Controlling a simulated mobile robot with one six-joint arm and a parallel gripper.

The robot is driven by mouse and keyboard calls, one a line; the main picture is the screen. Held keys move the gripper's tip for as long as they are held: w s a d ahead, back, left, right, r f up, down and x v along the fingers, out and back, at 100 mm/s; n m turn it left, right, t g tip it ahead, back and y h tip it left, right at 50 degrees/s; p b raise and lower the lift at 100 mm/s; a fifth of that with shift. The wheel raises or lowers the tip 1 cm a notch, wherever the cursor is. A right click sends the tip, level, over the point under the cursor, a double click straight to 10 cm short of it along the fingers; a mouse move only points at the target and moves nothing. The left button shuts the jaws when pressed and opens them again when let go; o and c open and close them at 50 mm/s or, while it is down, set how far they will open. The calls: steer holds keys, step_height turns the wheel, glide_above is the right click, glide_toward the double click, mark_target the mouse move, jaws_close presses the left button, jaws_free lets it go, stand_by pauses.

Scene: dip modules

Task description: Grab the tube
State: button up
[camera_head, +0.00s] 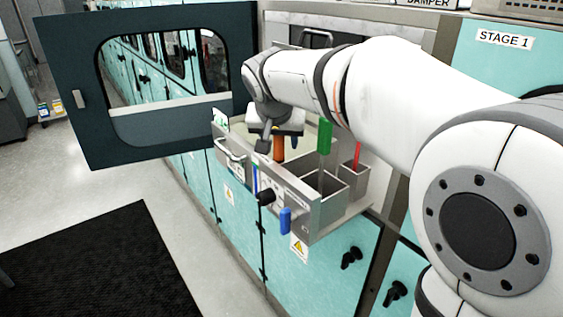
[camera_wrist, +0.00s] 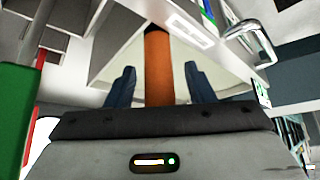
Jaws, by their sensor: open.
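An orange tube (camera_wrist: 159,70) with a dark end stands between the two fingers of my gripper (camera_wrist: 160,67) in the wrist view. The fingers are apart, with a gap on each side of the tube, so the gripper is open and not holding it. In the head view the orange tube (camera_head: 279,149) shows just below my gripper (camera_head: 279,140), in the metal rack. Its lower end is hidden by the rack's front wall.
The metal rack (camera_head: 318,216) also holds a green-handled tool (camera_head: 324,137) and a red-handled one (camera_head: 357,155). The green handle (camera_wrist: 14,120) is close at left in the wrist view. An open dark door (camera_head: 80,130) with a window stands left of my gripper.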

steer(key=shift+c, duration=0.5)
jaws_close()
steer(key=shift+r, duration=0.1)
